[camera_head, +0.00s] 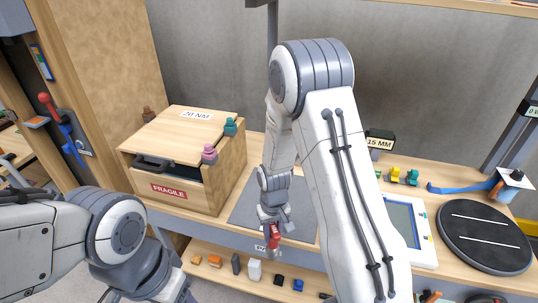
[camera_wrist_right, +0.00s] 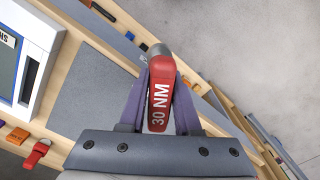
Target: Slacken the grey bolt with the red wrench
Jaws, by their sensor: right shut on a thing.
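My right gripper (camera_head: 273,226) is shut on a red tool (camera_head: 274,237) near the front edge of the bench. In the right wrist view the red handle (camera_wrist_right: 160,92), marked "30 NM", sits between the two purple-grey fingers of my right gripper (camera_wrist_right: 160,85). A grey rounded end (camera_wrist_right: 159,50) shows beyond the handle, over the bench's front edge. I cannot make out a separate grey bolt, nor whether the tool touches one. My left arm comes in at the lower left, but its gripper is outside the picture.
A grey mat (camera_head: 245,212) lies under my right gripper. A wooden box (camera_head: 180,190) marked "FRAGILE" stands left of it. A white-framed panel (camera_head: 425,245) and a black round plate (camera_head: 485,235) are on the right. A lower shelf (camera_head: 215,250) holds small blocks.

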